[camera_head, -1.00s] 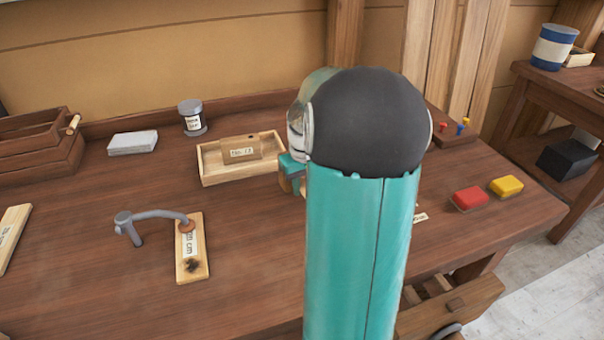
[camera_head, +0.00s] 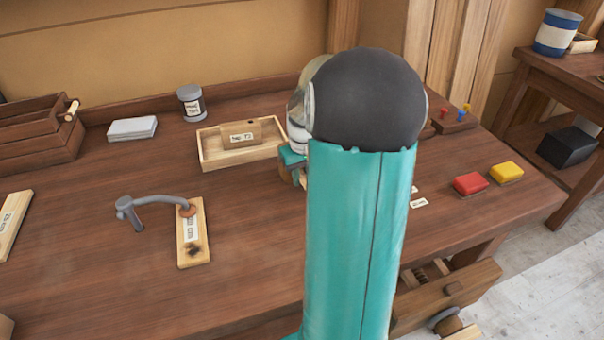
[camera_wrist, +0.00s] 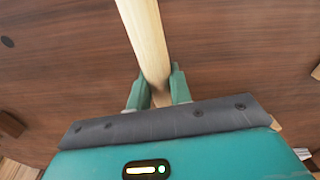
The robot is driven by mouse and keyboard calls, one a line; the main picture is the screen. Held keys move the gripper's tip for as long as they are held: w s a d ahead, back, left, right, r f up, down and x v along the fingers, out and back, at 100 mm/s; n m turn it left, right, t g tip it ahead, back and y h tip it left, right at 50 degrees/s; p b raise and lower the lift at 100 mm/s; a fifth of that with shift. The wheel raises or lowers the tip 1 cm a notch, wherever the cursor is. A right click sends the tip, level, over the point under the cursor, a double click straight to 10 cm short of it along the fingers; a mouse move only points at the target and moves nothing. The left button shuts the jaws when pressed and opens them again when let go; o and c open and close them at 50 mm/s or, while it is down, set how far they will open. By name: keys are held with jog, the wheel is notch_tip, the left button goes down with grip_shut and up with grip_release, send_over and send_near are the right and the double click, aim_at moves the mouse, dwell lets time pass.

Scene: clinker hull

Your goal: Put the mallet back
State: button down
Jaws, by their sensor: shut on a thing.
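My gripper (camera_wrist: 158,88) is shut on a pale round wooden handle (camera_wrist: 147,40) in the wrist view, which I take to be the mallet's. The handle runs from between the fingers up past the top edge of that view. The mallet's head is not seen. Dark wood planks lie behind the handle. In the head view my teal arm hides the mallet and most of the gripper; only a little teal shows left of the arm, near the tray.
On the bench (camera_head: 90,230) are a shallow wooden tray (camera_head: 208,166) with a labelled block, a grey holdfast (camera_head: 155,200) on a labelled board (camera_head: 197,250), a tin (camera_head: 191,105), and red (camera_head: 470,183) and yellow (camera_head: 506,172) blocks.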

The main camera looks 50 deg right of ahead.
jog(key=shift+f, duration=0.15)
jog(key=c, duration=1.2)
grip_release()
jog(key=shift+r, duration=4)
